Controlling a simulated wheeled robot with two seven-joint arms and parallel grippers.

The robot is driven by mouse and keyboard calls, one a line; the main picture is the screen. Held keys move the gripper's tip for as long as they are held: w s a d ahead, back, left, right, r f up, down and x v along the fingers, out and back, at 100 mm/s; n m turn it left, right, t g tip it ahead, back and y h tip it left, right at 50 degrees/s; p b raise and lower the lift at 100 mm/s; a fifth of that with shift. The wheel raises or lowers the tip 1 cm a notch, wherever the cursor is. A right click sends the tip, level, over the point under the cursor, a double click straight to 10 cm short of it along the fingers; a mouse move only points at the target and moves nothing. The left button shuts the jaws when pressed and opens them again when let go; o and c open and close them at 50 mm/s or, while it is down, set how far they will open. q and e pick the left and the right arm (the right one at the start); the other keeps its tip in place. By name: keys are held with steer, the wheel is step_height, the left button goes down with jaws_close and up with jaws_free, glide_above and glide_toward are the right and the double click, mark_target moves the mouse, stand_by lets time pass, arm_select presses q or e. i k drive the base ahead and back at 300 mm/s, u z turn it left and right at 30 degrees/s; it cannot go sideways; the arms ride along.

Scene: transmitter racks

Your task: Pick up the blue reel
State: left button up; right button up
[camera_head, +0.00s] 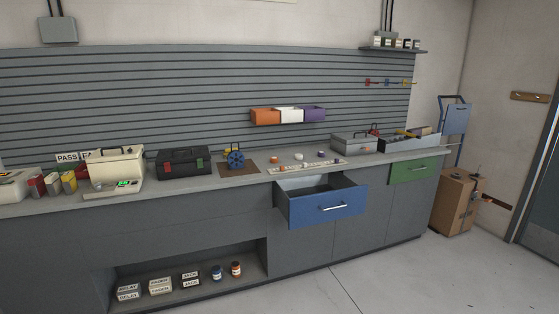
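A round blue reel-like thing (236,159) stands on a brown mat (239,170) on the grey workbench, right of the black toolbox. A small blue item with a pale band (217,273) also stands on the low open shelf under the bench, beside a similar red-brown one (236,269). I cannot tell from this distance whether these small ones are reels or jars. Neither of my grippers is in view.
A blue-fronted drawer (327,206) stands pulled out below the bench, right of the mat. A black toolbox (184,162) and a cream case (116,166) are on the left. Labelled boxes (160,285) share the low shelf. The floor (400,280) is clear at the front right.

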mark_target(236, 159)
steer(key=z, duration=1.1)
steer(key=i, duration=3.4)
steer(key=u, duration=1.55)
